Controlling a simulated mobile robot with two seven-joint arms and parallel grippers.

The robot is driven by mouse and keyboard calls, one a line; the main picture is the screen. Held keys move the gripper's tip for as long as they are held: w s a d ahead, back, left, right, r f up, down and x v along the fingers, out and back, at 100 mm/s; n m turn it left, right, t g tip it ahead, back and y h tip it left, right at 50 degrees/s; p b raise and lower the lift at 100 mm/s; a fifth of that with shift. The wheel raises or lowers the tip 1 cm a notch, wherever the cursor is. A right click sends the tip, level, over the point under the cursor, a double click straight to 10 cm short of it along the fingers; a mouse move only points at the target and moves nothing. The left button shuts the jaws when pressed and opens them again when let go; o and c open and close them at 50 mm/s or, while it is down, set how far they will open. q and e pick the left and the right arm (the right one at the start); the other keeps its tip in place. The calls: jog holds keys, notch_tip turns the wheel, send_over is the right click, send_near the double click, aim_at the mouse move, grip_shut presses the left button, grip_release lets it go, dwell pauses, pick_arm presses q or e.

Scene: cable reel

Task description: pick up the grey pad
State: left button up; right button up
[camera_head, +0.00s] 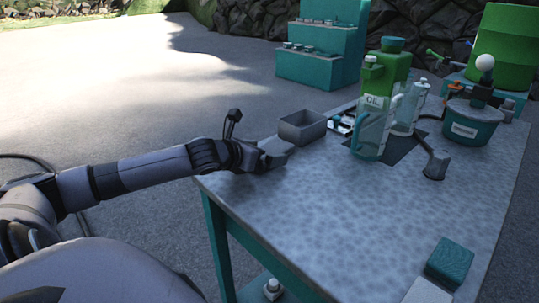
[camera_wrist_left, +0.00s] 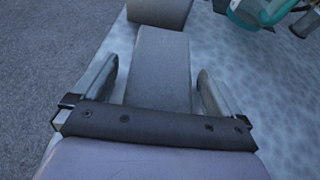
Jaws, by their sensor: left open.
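The grey pad (camera_wrist_left: 161,68) is a flat grey block on the table's near left corner. In the left wrist view it lies lengthwise between the two fingers of my left gripper (camera_wrist_left: 156,75), with a gap on both sides. In the head view the pad (camera_head: 275,146) is small and partly hidden by the left gripper (camera_head: 266,156), which is low over the tabletop. The left gripper is open around the pad. My right gripper is not in view.
A grey open box (camera_head: 302,127) stands just beyond the pad. Oil bottles and clear jugs (camera_head: 371,137), a teal tub (camera_head: 471,127) and a dark scoop (camera_head: 436,163) stand farther right. A green block (camera_head: 450,261) is at the near right. The middle of the table is clear.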

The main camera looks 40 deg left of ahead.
pick_arm(q)
jog(key=shift+w+d+f, duration=0.1)
jog(key=shift+w, duration=0.25)
jog(key=c, duration=1)
